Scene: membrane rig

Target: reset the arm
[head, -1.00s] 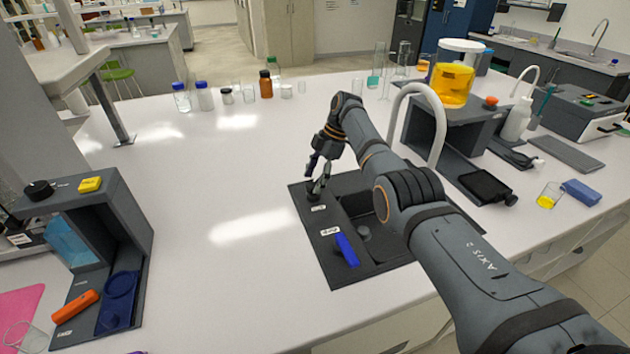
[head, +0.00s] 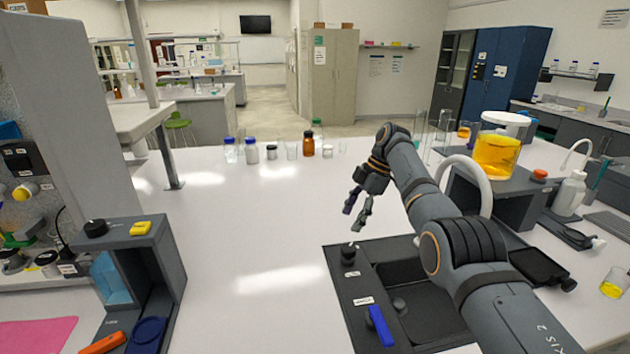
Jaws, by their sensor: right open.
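My right gripper (head: 358,203) is open and empty, raised above the bench, its fingers pointing down and to the left. My right arm comes in from the lower right. Below the gripper is the dark sink panel (head: 345,290), with a black knob (head: 349,251) at its far left corner and a blue lever (head: 380,326) near its front. The gripper is apart from the knob. The arm hides part of the sink basin and the tap. My left gripper is not in view.
A white curved tap (head: 484,190) stands behind my arm. A beaker of yellow liquid (head: 496,155) sits on a dark stand to the right. Several bottles (head: 251,151) line the back edge. A dark frame with a yellow block (head: 140,228) stands at left. The bench middle is clear.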

